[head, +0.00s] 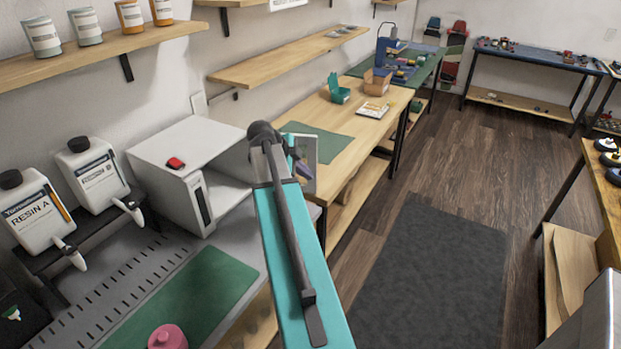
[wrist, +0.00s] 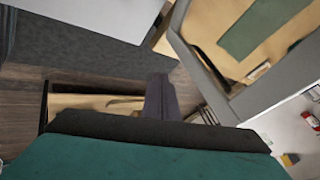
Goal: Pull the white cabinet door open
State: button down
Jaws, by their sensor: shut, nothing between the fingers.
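The white cabinet (head: 165,145) stands on the grey bench at left in the head view, with a small red item on top. Its front has a narrow panel with a dark vertical strip (head: 202,206), and its pale interior shows to the right of this. My gripper (head: 299,165) is beside that panel, partly hidden by my arm; contact cannot be told. In the wrist view my gripper (wrist: 160,98) shows its fingers together, empty.
Two white resin bottles (head: 38,212) stand left of the cabinet. A green mat (head: 190,295) and a pink item (head: 167,337) lie on the near bench. A wooden table (head: 350,125) stands beyond the arm. Floor is free at right around the dark mat (head: 430,270).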

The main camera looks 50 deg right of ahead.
jog(key=s+b+v, duration=0.1)
jog(key=v, duration=0.5)
jog(key=shift+w, duration=0.3)
jog(key=shift+a, duration=0.1)
dwell(0.4)
